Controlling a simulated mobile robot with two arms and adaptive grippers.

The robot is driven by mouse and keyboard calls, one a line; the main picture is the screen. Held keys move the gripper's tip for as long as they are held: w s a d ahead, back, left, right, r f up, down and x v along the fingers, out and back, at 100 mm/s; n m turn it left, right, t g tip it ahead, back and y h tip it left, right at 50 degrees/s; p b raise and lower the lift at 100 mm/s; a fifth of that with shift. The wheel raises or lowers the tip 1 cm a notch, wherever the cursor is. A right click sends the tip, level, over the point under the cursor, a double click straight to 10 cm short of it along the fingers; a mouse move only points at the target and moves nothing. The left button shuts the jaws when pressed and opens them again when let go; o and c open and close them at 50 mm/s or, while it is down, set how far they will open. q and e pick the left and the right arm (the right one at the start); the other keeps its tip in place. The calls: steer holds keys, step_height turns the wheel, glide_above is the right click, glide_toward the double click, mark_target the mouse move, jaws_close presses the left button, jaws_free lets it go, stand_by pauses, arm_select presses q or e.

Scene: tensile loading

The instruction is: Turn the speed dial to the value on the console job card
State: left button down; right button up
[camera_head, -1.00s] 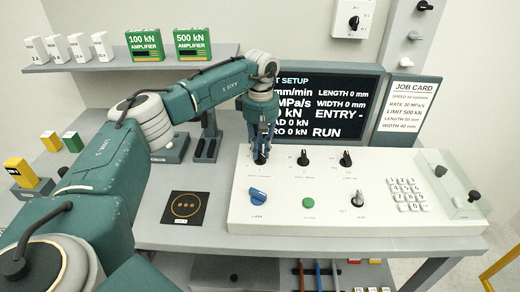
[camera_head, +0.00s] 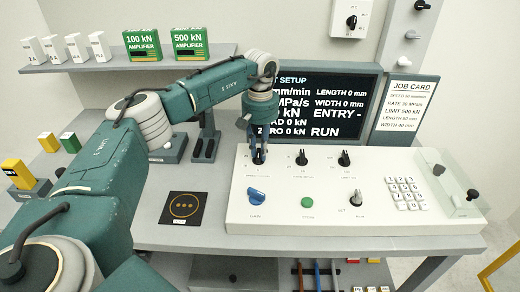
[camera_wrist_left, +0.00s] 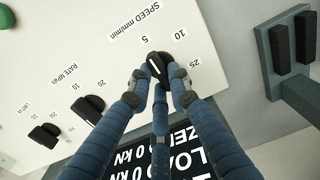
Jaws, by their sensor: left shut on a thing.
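The speed dial (camera_wrist_left: 158,66) is a black knob with a white pointer line, at the console's upper left; it also shows in the head view (camera_head: 259,157). My left gripper (camera_wrist_left: 159,76) points down over it and is shut on its sides. Marks 5, 10 and 25 show around the dial in the wrist view. The pointer lies between my fingertips, near the 5 and 10 side; its exact setting is unclear. The job card (camera_head: 403,100) stands right of the screen; its speed line is too small to read surely. My right gripper is out of view.
The white console (camera_head: 330,215) also carries rate (camera_head: 302,157) and limit (camera_head: 344,158) dials, a blue knob (camera_head: 257,195), a green button (camera_head: 307,202) and a keypad (camera_head: 406,193). The setup screen (camera_head: 325,105) stands close behind my gripper. A dark holder (camera_head: 205,147) is to its left.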

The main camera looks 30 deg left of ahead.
arm_select(q)
steer(key=shift+w+r, duration=0.15)
steer(key=shift+r, duration=0.05)
steer(key=c, duration=1.6)
jaws_free()
steer(key=shift+c, duration=0.2)
steer(key=shift+o, duration=0.3)
steer(key=shift+f, duration=0.1)
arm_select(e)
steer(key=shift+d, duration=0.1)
arm_select(q)
step_height(320, 180, up, 12)
